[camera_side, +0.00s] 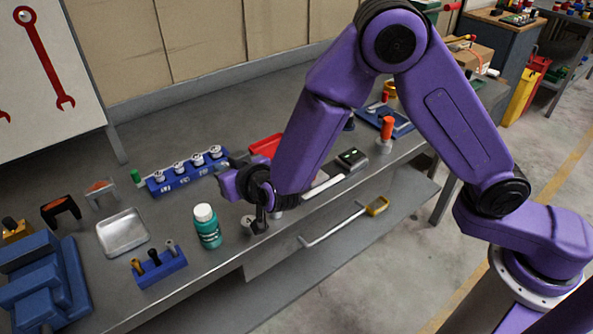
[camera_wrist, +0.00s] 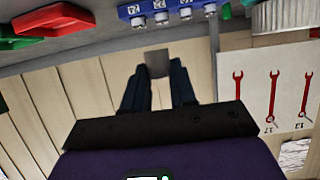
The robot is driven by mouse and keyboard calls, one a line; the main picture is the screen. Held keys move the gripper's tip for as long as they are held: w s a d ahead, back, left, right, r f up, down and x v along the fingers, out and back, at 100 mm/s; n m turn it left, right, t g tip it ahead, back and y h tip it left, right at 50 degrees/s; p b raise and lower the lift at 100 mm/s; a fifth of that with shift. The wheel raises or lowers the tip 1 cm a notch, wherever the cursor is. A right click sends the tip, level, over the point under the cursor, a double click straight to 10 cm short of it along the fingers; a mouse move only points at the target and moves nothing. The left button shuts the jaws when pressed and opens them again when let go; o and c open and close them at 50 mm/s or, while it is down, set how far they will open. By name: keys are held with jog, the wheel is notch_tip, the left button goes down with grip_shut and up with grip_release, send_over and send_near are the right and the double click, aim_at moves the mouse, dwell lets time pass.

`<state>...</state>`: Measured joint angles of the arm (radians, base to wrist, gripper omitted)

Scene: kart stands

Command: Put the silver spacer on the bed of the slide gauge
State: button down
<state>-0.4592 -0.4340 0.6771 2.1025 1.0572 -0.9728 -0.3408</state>
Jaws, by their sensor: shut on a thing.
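My gripper (camera_side: 262,221) is low over the front edge of the bench, right of the green bottle. In the wrist view its two dark fingers (camera_wrist: 159,80) are shut on a small plain grey block, the silver spacer (camera_wrist: 158,61), which sticks out past the fingertips. In the side view the spacer is mostly hidden by the fingers. The slide gauge (camera_side: 352,158), with a dark display head and a pale flat bed (camera_side: 322,187), lies to the right of my gripper. My forearm covers part of it.
A green bottle (camera_side: 207,228) with a white cap stands just left of my gripper. Behind is a blue rack (camera_side: 187,177) with several silver knobs. A red tray (camera_side: 266,146) is partly behind my arm. A blue pin holder (camera_side: 159,266) and a metal tray (camera_side: 123,233) stand left.

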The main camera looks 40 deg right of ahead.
jog(key=d, duration=1.4)
send_over(338, 174)
jog(key=f, duration=0.2)
jog(key=shift+f, duration=3.4)
jog(key=shift+f, duration=0.1)
jog(key=c, duration=1.2)
grip_release()
jog(key=shift+v, duration=3.8)
